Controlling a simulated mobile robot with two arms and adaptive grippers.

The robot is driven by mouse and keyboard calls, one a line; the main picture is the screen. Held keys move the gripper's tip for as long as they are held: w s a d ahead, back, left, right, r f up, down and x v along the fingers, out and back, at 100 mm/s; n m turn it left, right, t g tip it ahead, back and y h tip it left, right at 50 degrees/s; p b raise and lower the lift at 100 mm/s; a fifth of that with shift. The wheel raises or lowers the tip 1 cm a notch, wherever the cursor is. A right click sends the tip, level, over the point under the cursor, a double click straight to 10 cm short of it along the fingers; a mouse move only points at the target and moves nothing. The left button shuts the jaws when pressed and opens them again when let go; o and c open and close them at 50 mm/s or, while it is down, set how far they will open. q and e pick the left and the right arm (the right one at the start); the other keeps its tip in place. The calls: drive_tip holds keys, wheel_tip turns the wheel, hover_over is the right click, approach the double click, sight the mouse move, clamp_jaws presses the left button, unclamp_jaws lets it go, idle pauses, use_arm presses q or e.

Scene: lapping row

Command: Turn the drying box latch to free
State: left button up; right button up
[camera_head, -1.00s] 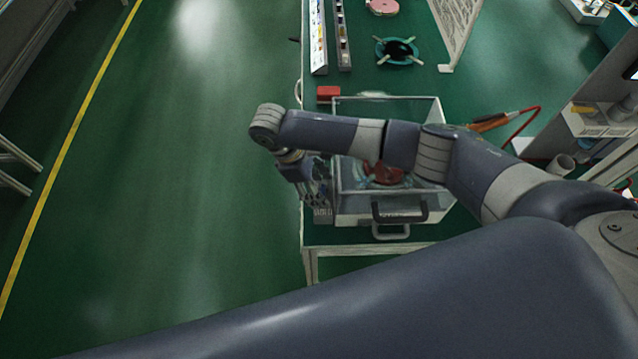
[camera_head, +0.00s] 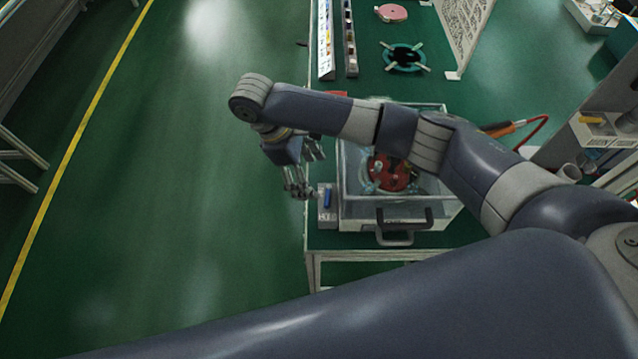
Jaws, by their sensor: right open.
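The drying box (camera_head: 358,212) is a clear-walled case on the green-topped bench, with a dark handle (camera_head: 404,226) at its near side. A red round part (camera_head: 392,173) shows inside it, partly behind my right arm. The latch, a grey block with a blue lever (camera_head: 327,198), sits at the box's left side. The lever points roughly along the box's side; its exact setting is too small to tell. My right gripper (camera_head: 307,172) is open and empty, just left of and beyond the latch, apart from the lever. My left gripper is out of view.
Behind the box, the bench holds a teal ring with light arms (camera_head: 404,58), a pink disc (camera_head: 391,13) and long narrow racks (camera_head: 326,40). An orange-handled tool with a red cable (camera_head: 500,130) lies right of the box. Floor on the left is clear.

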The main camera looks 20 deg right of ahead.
sight(327, 203)
drive_tip(key=shift+v, duration=1.9)
drive_tip(key=c, duration=0.6)
drive_tip(key=shift+s+n, duration=0.15)
drive_tip(key=shift+n, duration=0.35)
drive_tip(key=c, duration=0.5)
drive_tip(key=shift+s+d+f+n+p, duration=0.15)
drive_tip(key=shift+n+p, duration=0.15)
drive_tip(key=shift+n, duration=0.4)
drive_tip(key=shift+c, duration=1.3)
drive_tip(key=s+d+f+n+p, duration=0.1)
drive_tip(key=f+n, duration=0.2)
drive_tip(key=n, duration=0.2)
drive_tip(key=s+d+f+n+y+p, duration=0.1)
drive_tip(key=f+n+p, duration=0.1)
drive_tip(key=f+n, duration=0.2)
drive_tip(key=s+d+f+n+t+y+p, duration=0.1)
drive_tip(key=f+n+p, duration=0.1)
drive_tip(key=f+n, duration=0.2)
drive_tip(key=shift+s+d+n, duration=0.1)
drive_tip(key=shift+d+n, duration=0.1)
drive_tip(key=shift+n, duration=0.55)
drive_tip(key=shift+s+d+n, duration=0.15)
drive_tip(key=shift+d+n, duration=0.05)
drive_tip(key=shift+n, duration=0.55)
drive_tip(key=shift+r, duration=0.1)
